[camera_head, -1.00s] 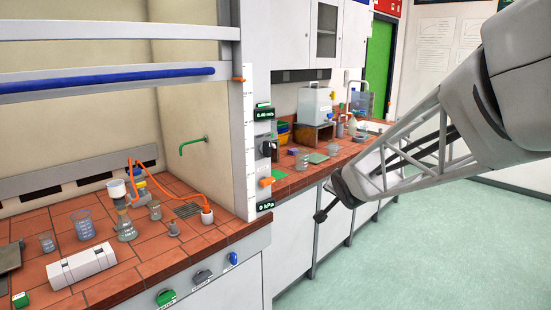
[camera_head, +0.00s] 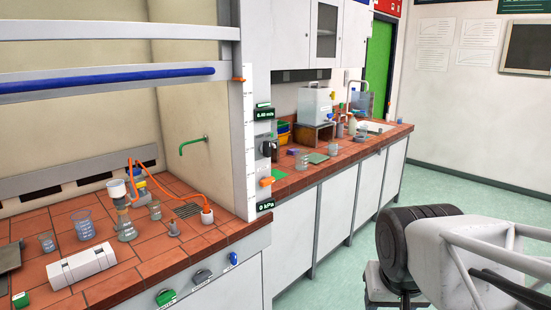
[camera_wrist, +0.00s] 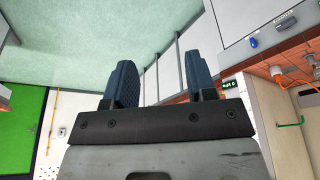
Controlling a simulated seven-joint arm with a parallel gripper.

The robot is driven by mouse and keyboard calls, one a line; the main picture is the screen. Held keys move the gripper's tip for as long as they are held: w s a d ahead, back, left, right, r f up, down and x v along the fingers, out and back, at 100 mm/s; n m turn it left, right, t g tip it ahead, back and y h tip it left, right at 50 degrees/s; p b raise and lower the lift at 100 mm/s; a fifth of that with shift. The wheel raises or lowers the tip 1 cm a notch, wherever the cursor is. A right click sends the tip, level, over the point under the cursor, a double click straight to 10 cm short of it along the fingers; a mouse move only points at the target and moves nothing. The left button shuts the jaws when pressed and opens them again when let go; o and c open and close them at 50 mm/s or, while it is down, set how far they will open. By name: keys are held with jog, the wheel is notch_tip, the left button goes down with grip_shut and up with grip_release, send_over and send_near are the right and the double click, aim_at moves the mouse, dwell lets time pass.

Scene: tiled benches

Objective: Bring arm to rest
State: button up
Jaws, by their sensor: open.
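My gripper (camera_wrist: 163,84) shows in the wrist view with its two dark blue ridged fingers spread apart. Nothing is between the fingers; floor and cabinet fronts show behind them. In the head view my arm (camera_head: 478,250) is at the lower right, over the floor in front of the bench cabinets. It is clear of the benches and holds nothing that I can see. The fingers cannot be made out clearly in the head view.
At left, a tiled fume hood bench (camera_head: 128,283) carries a filter flask (camera_head: 125,229), beakers (camera_head: 84,226) and a white block (camera_head: 80,266). A second tiled bench (camera_head: 300,182) behind holds glassware and a white container (camera_head: 315,104). Green floor (camera_head: 455,187) is free at right.

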jog(key=shift+n+g+y, duration=0.3)
jog(key=shift+n+g, duration=0.2)
jog(key=s, duration=0.4)
jog(key=shift+a+f, duration=0.25)
jog(key=shift+f, duration=0.15)
